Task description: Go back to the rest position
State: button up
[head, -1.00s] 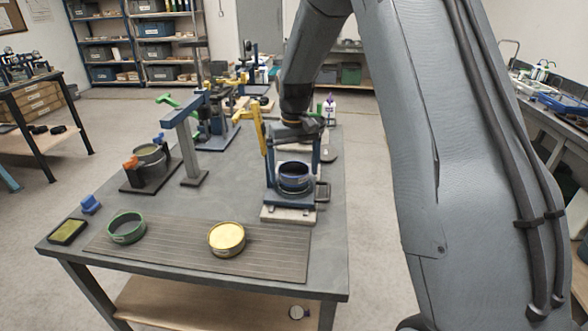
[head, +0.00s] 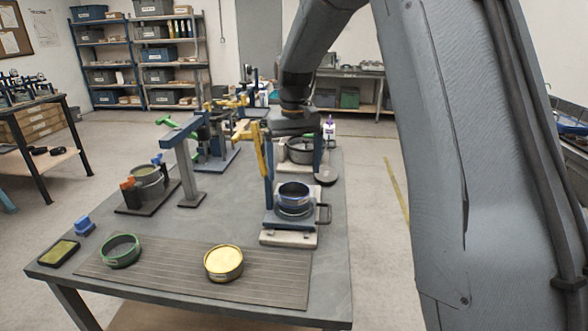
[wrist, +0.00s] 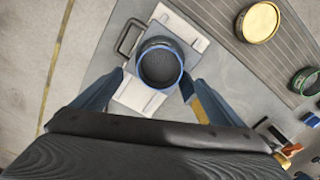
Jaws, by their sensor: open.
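A yellow-filled round pan (head: 223,263) and a green ring-shaped dish (head: 121,251) sit on a ribbed mat (head: 180,280). Another frame with a green handle (head: 182,135) stands at left. A grey pot (head: 300,150) stands behind. The floor to the right of the table is open.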

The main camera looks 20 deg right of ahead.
jog(key=s+f, duration=0.4)
jog(key=s, duration=0.9)
jog(key=s+f+t, duration=0.1)
jog(key=s+f, duration=0.3)
jog(key=s, duration=1)
jog(key=shift+f+m, duration=0.15)
jog(key=shift+m, duration=0.15)
